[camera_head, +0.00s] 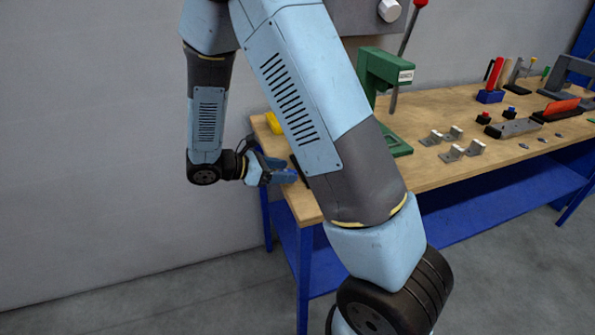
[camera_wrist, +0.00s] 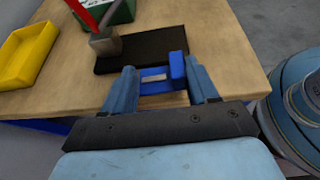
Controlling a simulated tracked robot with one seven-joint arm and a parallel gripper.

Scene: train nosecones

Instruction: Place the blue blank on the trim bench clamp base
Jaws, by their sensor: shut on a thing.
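My gripper (camera_head: 286,171) is at the left end of the wooden workbench, partly behind my arm in the head view. In the wrist view my gripper (camera_wrist: 161,72) is shut on the blue blank (camera_wrist: 177,68), a small blue block between the two fingers. The blank is over the near edge of the bench, close to a black mat (camera_wrist: 140,48). I cannot tell whether it touches the bench top. Small metal angle brackets (camera_head: 452,153) and a long grey metal bar fixture (camera_head: 514,128) stand farther right. Which one is the clamp base is unclear.
A yellow tray (camera_wrist: 28,55) lies left of the mat. A green press (camera_head: 388,70) stands at the back of the bench. Bare wood (camera_head: 440,180) lies along the front edge.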

